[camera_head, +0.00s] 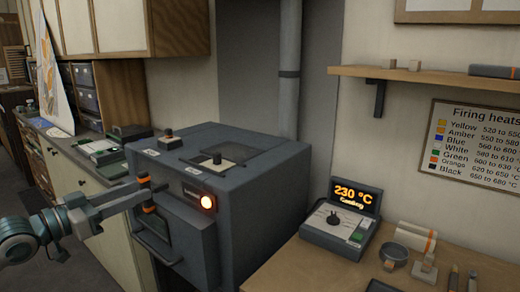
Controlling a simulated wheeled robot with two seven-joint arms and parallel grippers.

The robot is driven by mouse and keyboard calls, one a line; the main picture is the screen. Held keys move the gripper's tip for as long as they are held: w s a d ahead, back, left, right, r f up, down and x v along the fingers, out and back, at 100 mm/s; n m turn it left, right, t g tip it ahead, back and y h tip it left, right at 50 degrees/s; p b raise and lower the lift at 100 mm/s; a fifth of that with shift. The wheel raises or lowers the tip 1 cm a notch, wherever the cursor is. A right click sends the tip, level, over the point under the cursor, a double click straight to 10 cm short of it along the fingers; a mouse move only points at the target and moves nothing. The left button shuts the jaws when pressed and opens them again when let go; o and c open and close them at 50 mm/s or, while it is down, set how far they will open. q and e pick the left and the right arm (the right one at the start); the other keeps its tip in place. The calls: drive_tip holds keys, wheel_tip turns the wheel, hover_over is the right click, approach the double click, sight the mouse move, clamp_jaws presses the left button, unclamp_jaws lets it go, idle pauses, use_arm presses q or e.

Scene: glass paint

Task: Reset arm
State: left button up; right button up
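My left gripper (150,190) reaches in from the left, in front of the dark grey kiln (262,195). Its tip is at a short upright dark piece with an orange band (148,208) by the kiln's front. I cannot tell whether the fingers grip this piece or are only beside it. The kiln's front door (180,238) has a bar handle (157,250) below the gripper. My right gripper is not in view.
A control box (340,222) reading 230 °C stands on the wooden bench (285,272) at right, near a dark ring (393,253) and small tools. A shelf (440,77) and a firing-heats chart (475,142) are on the wall. A cabinet counter (75,155) runs along the left.

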use_arm(q)
drive_tip(key=s+d+f+g+y, duration=0.15)
drive_tip(key=s+d+f, duration=0.3)
drive_tip(key=f, duration=0.55)
drive_tip(key=s+d+f+g, duration=0.2)
drive_tip(key=s+d+f, duration=0.3)
drive_tip(key=f, duration=0.5)
drive_tip(key=s+d+f+g+y, duration=0.1)
drive_tip(key=s+d+f, duration=0.2)
drive_tip(key=d+f, duration=0.55)
drive_tip(key=s+a+f+n+g+y, duration=0.25)
drive_tip(key=s+f, duration=0.35)
drive_tip(key=s, duration=0.3)
drive_tip(key=s+a+f+n+g+y, duration=0.1)
drive_tip(key=s+a+f+g+y, duration=0.2)
drive_tip(key=s+f, duration=0.5)
drive_tip(key=s+a+f+n+g+y, duration=0.1)
drive_tip(key=s+a+f+n+y, duration=0.3)
drive_tip(key=s, duration=0.7)
wheel_tip(320, 180, down, 27)
drive_tip(key=m+h, duration=0.1)
drive_tip(key=m, duration=0.1)
drive_tip(key=s+a+f, duration=0.1)
drive_tip(key=s+f, duration=1.2)
drive_tip(key=f, duration=0.4)
drive_tip(key=shift+s+a+f, duration=0.3)
